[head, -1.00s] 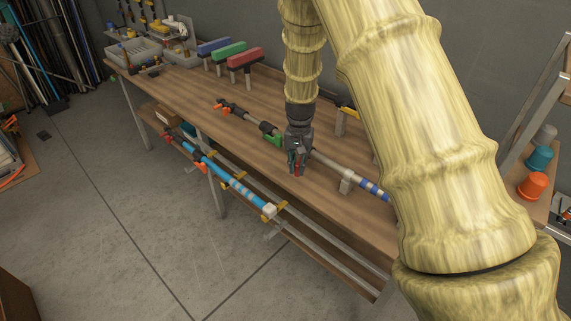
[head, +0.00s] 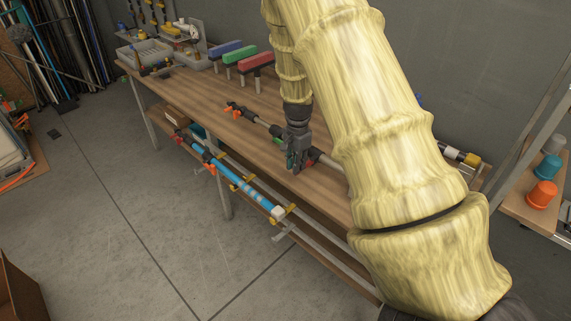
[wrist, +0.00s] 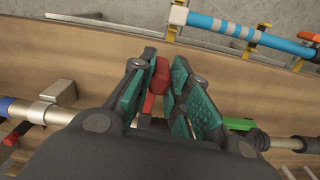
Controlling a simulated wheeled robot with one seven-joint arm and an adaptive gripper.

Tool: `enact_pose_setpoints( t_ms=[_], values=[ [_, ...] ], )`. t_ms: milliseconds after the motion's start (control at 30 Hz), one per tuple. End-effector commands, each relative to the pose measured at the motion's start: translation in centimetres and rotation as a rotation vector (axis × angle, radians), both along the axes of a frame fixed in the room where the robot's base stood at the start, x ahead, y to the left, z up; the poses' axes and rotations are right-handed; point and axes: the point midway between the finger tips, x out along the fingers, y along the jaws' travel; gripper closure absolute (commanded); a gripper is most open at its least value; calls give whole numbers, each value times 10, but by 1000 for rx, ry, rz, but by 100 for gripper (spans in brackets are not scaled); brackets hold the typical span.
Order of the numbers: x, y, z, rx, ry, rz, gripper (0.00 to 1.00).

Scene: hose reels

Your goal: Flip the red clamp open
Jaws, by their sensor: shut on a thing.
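The red clamp lever (wrist: 156,82) stands between the pads of my gripper (wrist: 162,66) in the wrist view, and the fingers are shut on it. Most of the clamp body is hidden by the gripper. A green clamp (wrist: 238,123) sits on the pipe to the right in the wrist view.
The wooden bench (head: 215,98) carries blue, green and red blocks (head: 257,61) on posts at the back. A blue pipe (head: 236,183) lies on brackets along the front, lower down. Orange and teal cups (head: 543,193) stand on a side shelf at the right.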

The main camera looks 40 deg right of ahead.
Motion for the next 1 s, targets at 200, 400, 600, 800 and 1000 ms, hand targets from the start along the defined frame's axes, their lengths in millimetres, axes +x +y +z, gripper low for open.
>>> enact_pose_setpoints(
  t_ms=[200,400,600,800,1000],
  values=[
    [-3,-4,-2,-2,2,-13,100],
    [-2,-4,-2,-3,2,-12,100],
    [-1,-2,-1,-2,1,-9,73],
    [0,-1,1,-1,0,-6,73],
    [0,-2,18,-2,-1,-7,73]
  ],
)
